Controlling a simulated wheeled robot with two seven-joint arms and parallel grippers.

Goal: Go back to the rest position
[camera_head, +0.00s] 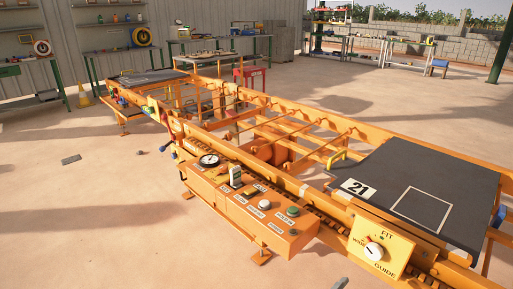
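Neither of my grippers shows in the head view. An orange block press frame (300,118) fills the middle and runs from the back left to the front right. An orange control box (225,199) with a round gauge (209,160), a green button (293,211) and a white knob (264,205) sits on its near side. A guide panel (390,236) with a white knob (374,251) is at the front right.
Workbenches (218,54) and shelves stand along the back wall. The left foreground floor is mostly clear.

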